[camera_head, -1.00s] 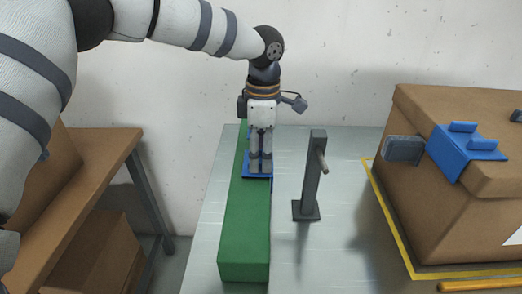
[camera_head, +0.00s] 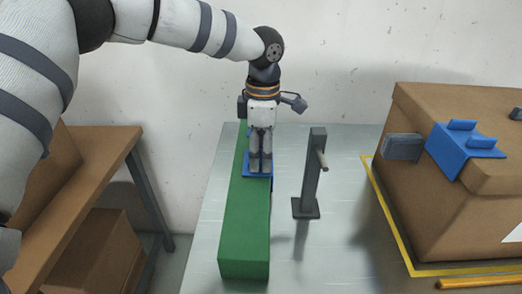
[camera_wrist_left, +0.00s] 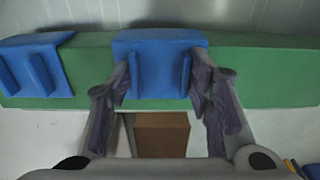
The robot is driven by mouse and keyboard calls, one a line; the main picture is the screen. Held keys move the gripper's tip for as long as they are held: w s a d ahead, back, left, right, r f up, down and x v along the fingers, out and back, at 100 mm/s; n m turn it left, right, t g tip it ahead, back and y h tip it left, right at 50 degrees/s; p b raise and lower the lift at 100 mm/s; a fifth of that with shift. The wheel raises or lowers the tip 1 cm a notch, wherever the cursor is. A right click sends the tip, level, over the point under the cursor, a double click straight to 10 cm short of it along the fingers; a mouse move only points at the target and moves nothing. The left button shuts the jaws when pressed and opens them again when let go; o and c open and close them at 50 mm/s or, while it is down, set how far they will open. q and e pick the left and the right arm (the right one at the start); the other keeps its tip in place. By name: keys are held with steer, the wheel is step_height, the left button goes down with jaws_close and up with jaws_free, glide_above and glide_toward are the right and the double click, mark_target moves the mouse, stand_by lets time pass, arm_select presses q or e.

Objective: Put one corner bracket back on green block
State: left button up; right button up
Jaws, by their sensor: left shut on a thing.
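The long green block (camera_head: 244,230) lies on the grey table. My left gripper (camera_head: 260,168) points down over its far half, shut on a blue corner bracket (camera_head: 249,172). In the left wrist view, this bracket (camera_wrist_left: 160,47) sits at the green block's (camera_wrist_left: 260,75) edge, its two ribs between my fingers (camera_wrist_left: 160,82). It looks seated on the block, but I cannot tell whether it touches fully. A second blue bracket (camera_wrist_left: 40,50) sits to its left on the block. Another blue bracket (camera_head: 465,148) is on the cardboard box's edge. My right gripper is not in view.
A dark upright post (camera_head: 311,175) with a side peg stands right of the block. The large cardboard box (camera_head: 430,220) stands at the right inside a yellow outline (camera_head: 392,232). A brown shelf (camera_head: 105,150) is at the left. The table between block and post is clear.

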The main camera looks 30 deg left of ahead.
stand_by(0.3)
arm_select(q)
steer(key=o, duration=1.6)
step_height(320, 180, up, 2)
steer(key=shift+r+p, duration=0.15)
steer(key=shift+p, duration=0.15)
steer(key=shift+r+p, duration=0.3)
steer(key=shift+r, duration=2.05)
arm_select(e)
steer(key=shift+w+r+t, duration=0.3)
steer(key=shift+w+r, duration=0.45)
arm_select(q)
steer(key=shift+f, duration=0.15)
